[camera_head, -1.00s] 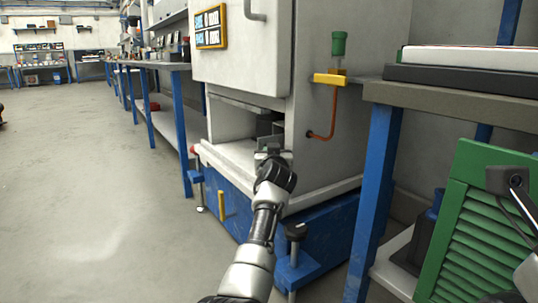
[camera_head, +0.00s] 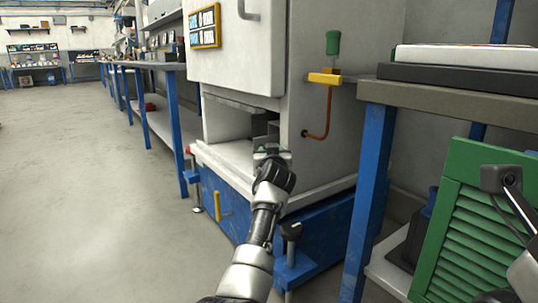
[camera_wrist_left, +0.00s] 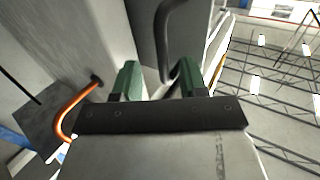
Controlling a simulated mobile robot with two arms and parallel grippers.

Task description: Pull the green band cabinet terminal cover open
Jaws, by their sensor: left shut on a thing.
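The light grey cabinet (camera_head: 345,90) stands ahead, its upper door (camera_head: 235,70) closed, with a bar handle (camera_head: 248,10) and an orange-framed display. Below it is a recess over a pale ledge. No cover with a green band can be made out for certain. My left gripper (camera_head: 268,150) is at the recess, below the upper door. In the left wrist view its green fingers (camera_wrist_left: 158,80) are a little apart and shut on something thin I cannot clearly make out. A dark curved bar (camera_wrist_left: 165,35) shows beyond and between them.
A blue-legged table (camera_head: 455,103) stands right, a green louvred panel (camera_head: 470,225) in front. Blue workbenches line the back left. The floor (camera_head: 90,180) at left is clear.

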